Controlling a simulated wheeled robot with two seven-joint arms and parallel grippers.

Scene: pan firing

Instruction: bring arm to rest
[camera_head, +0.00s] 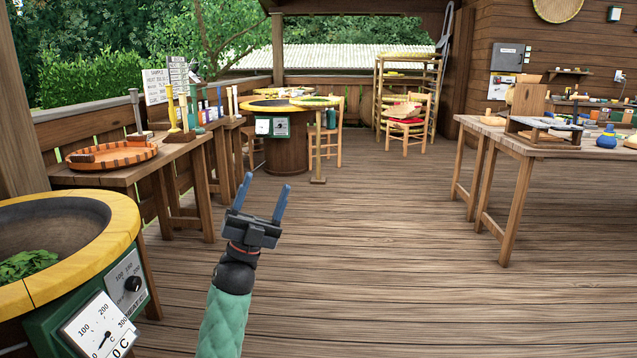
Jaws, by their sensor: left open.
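My left gripper (261,202) is raised over the wooden floor near the middle of the view, on a green-sleeved arm that comes up from the bottom. Its two blue fingers stand apart, with nothing between them. It is to the right of the near pan stove (118,222) and touches nothing that I can see. My right gripper is not in view.
Green leaves (27,263) lie in the near pan at the left. A side table (120,176) behind it holds an orange tray (112,156). Another stove (285,152) stands farther back. A work table (490,132) is at the right. The middle floor is clear.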

